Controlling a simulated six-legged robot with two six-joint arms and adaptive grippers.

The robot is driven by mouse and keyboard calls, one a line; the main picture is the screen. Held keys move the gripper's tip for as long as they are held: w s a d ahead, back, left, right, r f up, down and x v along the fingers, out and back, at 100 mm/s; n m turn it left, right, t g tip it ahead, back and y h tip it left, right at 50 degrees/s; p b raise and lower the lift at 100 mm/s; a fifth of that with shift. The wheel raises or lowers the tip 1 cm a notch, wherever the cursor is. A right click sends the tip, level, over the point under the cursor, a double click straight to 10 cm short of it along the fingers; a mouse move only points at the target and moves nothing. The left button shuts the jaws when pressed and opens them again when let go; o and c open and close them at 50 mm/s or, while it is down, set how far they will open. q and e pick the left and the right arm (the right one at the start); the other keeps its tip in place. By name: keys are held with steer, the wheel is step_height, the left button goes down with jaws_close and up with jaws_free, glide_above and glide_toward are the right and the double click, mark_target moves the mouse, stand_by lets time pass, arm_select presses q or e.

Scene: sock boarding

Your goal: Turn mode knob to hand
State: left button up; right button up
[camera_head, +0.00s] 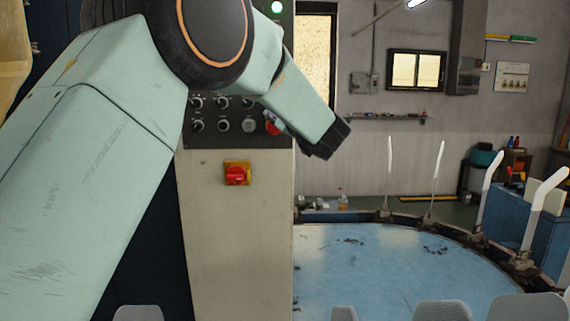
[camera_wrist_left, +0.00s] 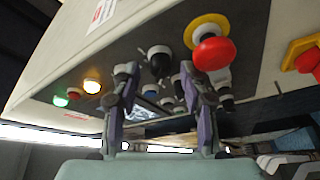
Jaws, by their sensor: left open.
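The control panel (camera_head: 220,140) carries several knobs, including a black knob (camera_head: 223,125). I cannot tell which one is the mode knob, as labels are too small to read. In the left wrist view a black knob (camera_wrist_left: 160,58) lies between the fingertips of my left gripper (camera_wrist_left: 156,78). The gripper is open, with its two fingers apart and pointing at the panel; whether they touch the knob is unclear. In the head view my left arm hides part of the panel and most of the gripper. My right gripper is not in view.
A red mushroom button (camera_wrist_left: 213,50) with a yellow ring is close beside the right finger. A red switch on a yellow plate (camera_head: 236,174) is lower on the cabinet. Lit green (camera_wrist_left: 60,101) and orange (camera_wrist_left: 92,86) lamps are left. A round blue table (camera_head: 390,265) stands right.

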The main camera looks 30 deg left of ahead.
arm_select(q)
steer(key=shift+f, duration=0.15)
steer(key=s+d+f+m+t+h, duration=0.2)
steer(key=s+d+f+m+t, duration=0.3)
steer(key=m, duration=0.7)
step_height(320, 180, down, 24)
steer(key=d+m+g+h+b, duration=0.1)
steer(key=d+m+h+b, duration=0.1)
steer(key=m+h+b, duration=0.3)
steer(key=shift+s+d+h, duration=0.25)
steer(key=shift+s+h, duration=0.1)
steer(key=shift+h, duration=0.15)
